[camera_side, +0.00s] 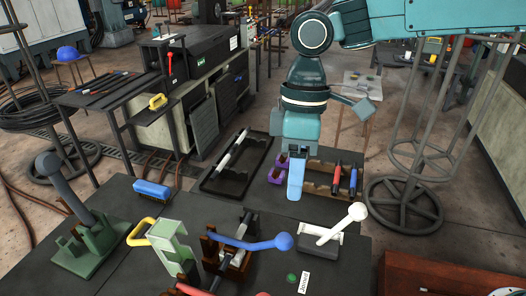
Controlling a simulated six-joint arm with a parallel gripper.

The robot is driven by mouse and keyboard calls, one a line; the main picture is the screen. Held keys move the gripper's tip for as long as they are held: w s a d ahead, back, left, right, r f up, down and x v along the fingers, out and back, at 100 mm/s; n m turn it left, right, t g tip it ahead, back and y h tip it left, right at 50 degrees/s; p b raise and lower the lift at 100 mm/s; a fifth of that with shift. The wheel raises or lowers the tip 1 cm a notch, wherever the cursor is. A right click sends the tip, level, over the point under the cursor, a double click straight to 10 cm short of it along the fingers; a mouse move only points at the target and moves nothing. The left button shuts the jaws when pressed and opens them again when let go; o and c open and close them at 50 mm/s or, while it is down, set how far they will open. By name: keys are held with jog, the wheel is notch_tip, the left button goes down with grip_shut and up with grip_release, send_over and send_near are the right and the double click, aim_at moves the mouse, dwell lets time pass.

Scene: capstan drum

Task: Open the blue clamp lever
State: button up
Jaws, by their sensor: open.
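The blue clamp lever (248,243) lies nearly level on a brown and dark clamp fixture on the dark bench. Its round knob (284,241) points right. My gripper (296,190) hangs pointing down behind the lever in the picture, above and slightly right of the knob. It is open and apart from the lever, with nothing seen between its fingers. Its near finger covers most of the far one. The lever's pivot is partly hidden among the fixture parts.
A white lever (342,225) stands close to the right. A grey lever (66,186) on a green base and a yellow-handled clamp (142,231) stand left. A blue brush (152,189) lies at the bench edge. Behind are a black tray (212,185) and a tool rack (320,181).

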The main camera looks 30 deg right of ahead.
jog(key=s+d+r+m+t, duration=0.2)
jog(key=s+d+r+m, duration=0.1)
jog(key=d, duration=0.5)
jog(key=s+d+r+m+t, duration=0.2)
jog(key=s+d, duration=0.3)
jog(key=d, duration=0.4)
jog(key=shift+s+r+m+y, duration=0.2)
jog(key=shift+r+m+y, duration=0.1)
jog(key=shift+r+m, duration=0.45)
jog(key=shift+a, duration=0.1)
jog(key=m+g, duration=0.2)
jog(key=g, duration=0.1)
send_near(285, 239)
jog(key=shift+w+d, duration=0.3)
jog(key=shift+d, duration=0.05)
jog(key=f, duration=0.4)
jog(key=a+f, duration=0.1)
jog(key=f, duration=0.4)
jog(key=a+f, duration=0.1)
jog(key=f, duration=0.3)
jog(key=shift+s+a+f, duration=0.15)
jog(key=shift+s+a, duration=0.1)
